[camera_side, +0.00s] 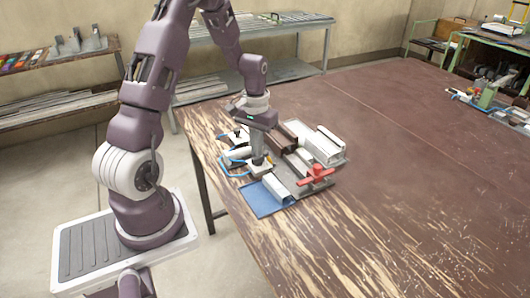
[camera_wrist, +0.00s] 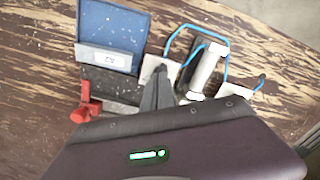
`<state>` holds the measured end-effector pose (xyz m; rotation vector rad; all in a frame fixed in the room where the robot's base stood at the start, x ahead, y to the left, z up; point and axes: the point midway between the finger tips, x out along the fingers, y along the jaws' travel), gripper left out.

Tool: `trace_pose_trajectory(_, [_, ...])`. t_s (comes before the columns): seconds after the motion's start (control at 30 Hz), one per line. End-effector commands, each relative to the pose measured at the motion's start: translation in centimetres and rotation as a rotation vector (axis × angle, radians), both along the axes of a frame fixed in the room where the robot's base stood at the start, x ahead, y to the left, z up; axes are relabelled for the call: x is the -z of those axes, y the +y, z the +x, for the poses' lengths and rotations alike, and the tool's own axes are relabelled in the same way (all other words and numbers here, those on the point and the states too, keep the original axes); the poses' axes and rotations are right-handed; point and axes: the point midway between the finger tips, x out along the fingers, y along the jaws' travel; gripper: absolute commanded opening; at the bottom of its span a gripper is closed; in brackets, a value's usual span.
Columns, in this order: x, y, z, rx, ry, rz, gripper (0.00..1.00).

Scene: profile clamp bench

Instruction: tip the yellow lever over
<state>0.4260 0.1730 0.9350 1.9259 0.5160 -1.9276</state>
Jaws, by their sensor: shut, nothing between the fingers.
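A small yellowish bit (camera_side: 270,157) shows just right of my gripper's fingers in the side view. It may be part of the yellow lever, but it is too small to tell its tilt. In the wrist view I cannot make out the lever; my gripper's body may hide it. My gripper (camera_side: 258,161) points down, low over the clamp fixture, with its fingers shut and empty. The fingers also show in the wrist view (camera_wrist: 158,84), close to a pale plate (camera_wrist: 151,66). I cannot tell whether they touch the lever.
A red clamp (camera_side: 317,175) stands at the fixture's right; a blue plate (camera_side: 257,200) with a pale profile (camera_side: 276,190) lies in front. A white block (camera_side: 328,142) sits behind. Blue hose (camera_wrist: 190,29) loops beside a white cylinder (camera_wrist: 206,68).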

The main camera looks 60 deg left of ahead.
Motion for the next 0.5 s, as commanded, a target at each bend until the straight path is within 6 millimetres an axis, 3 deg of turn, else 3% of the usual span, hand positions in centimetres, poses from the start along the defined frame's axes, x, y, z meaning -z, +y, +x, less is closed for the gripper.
trace_pose_trajectory(0.2, [1.05, -0.02, -0.04, 0.000, 0.001, 0.000, 0.00])
trace_pose_trajectory(0.5, [1.09, 0.01, 0.11, 0.000, -0.001, 0.000, 0.00])
